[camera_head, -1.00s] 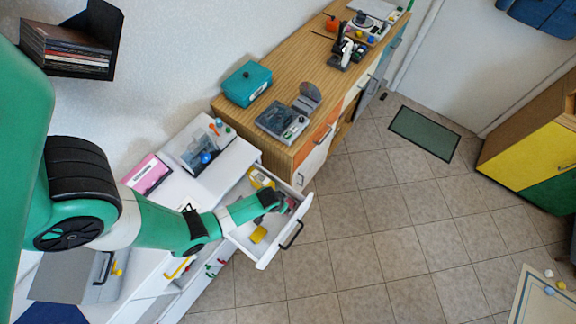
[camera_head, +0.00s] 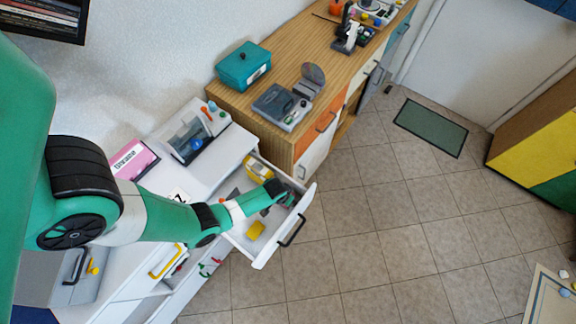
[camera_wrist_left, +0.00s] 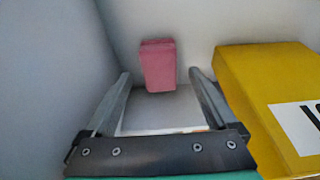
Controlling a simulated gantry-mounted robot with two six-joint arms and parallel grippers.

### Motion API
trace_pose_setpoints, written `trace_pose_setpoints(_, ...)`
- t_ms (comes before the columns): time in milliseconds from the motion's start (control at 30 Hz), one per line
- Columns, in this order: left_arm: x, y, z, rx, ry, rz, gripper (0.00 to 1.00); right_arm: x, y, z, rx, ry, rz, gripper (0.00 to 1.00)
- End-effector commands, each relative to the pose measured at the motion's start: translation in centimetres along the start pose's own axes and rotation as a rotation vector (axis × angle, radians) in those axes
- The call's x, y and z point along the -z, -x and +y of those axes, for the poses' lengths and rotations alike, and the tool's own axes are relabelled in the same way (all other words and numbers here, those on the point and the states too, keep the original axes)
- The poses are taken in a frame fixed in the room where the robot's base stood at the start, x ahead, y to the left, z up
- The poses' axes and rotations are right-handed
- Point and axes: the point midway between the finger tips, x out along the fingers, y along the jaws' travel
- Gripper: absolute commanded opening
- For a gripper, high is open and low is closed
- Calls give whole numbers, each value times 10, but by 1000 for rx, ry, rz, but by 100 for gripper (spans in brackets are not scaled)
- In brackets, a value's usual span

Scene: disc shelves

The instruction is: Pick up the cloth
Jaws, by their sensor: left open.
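My left gripper (camera_head: 286,194) reaches into the open white drawer (camera_head: 240,240). In the left wrist view the left gripper (camera_wrist_left: 159,76) is open, with its fingers apart and nothing between them. A pink block-like piece (camera_wrist_left: 158,66) lies just beyond the fingertips, near the drawer wall. It may be the folded cloth, but I cannot tell its material. A yellow box (camera_wrist_left: 265,95) with a white label lies close to the right finger, and it shows in the head view (camera_head: 260,167). My right gripper is not in view.
A small yellow piece (camera_head: 255,230) lies in the drawer. The drawer front with its dark handle (camera_head: 292,230) stands out over the tiled floor. A wooden cabinet (camera_head: 290,150) carrying a teal box (camera_head: 243,66) stands beside it. The drawer walls leave little side room.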

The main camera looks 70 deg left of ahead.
Motion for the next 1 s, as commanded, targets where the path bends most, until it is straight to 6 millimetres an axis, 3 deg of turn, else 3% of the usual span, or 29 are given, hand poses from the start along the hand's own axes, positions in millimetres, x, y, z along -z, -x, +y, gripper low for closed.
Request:
trace_pose_setpoints(33, -1, -13, 0, 0, 0, 1, 91, -9, 10, 0, 0, 0, 0, 0)
trace_pose_setpoints(300, 0, -11, 0, 0, 0, 0, 89, -7, 8, 0, 0, 0, 0, 0)
trace_pose_setpoints(800, 0, -11, 0, 0, 0, 1, 2, -7, 8, 0, 0, 0, 0, 0)
trace_pose_setpoints(1000, 0, -11, 0, 0, 0, 1, 1, -6, 7, 0, 0, 0, 0, 0)
